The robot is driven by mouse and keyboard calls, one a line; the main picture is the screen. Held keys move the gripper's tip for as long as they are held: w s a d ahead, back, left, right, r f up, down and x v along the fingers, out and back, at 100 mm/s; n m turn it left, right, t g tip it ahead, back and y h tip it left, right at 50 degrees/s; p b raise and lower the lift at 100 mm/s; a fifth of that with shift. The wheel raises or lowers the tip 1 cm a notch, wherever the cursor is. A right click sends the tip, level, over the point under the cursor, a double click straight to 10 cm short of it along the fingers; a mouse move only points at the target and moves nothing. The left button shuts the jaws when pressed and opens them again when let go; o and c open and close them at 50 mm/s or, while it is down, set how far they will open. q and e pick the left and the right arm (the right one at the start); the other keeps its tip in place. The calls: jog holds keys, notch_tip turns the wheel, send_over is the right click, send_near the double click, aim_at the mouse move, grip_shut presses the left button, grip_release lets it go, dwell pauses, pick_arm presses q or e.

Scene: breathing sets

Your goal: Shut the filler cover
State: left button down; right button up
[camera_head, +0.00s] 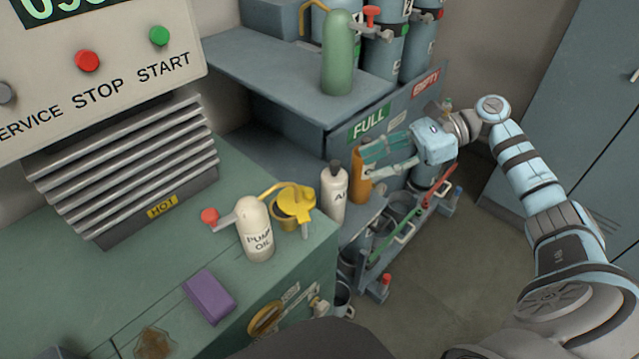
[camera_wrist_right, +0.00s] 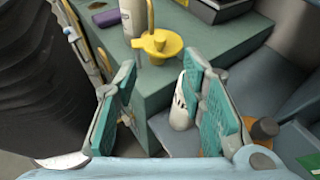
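A yellow round filler part (camera_head: 295,205) sits at the right corner of the green bench top, beside the pump oil bottle. It also shows in the right wrist view (camera_wrist_right: 157,45) as a yellow disc with a raised middle. I cannot tell how far its cover stands open. My right gripper (camera_head: 367,160) is to the right of it, beyond the white bottle and near the orange bottle. In the right wrist view the gripper (camera_wrist_right: 160,70) has its teal-padded fingers spread with nothing gripped between them, and the filler part lies beyond the fingertips. My left gripper is not in view.
A cream pump oil bottle (camera_head: 255,230) with a yellow spout stands next to the filler part. A white bottle (camera_head: 333,190) and an orange bottle (camera_head: 359,178) stand right of the bench. A purple block (camera_head: 209,296) lies on the bench top. A hot-marked vent (camera_head: 130,175) is behind.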

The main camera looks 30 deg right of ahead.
aim_at(310, 190)
jog(key=b+x, duration=0.1)
jog(key=x, duration=1.1)
jog(key=shift+w+a+f+b, duration=0.15)
jog(key=shift+a+f+b, duration=0.15)
jog(key=shift+c, duration=0.3)
grip_shut()
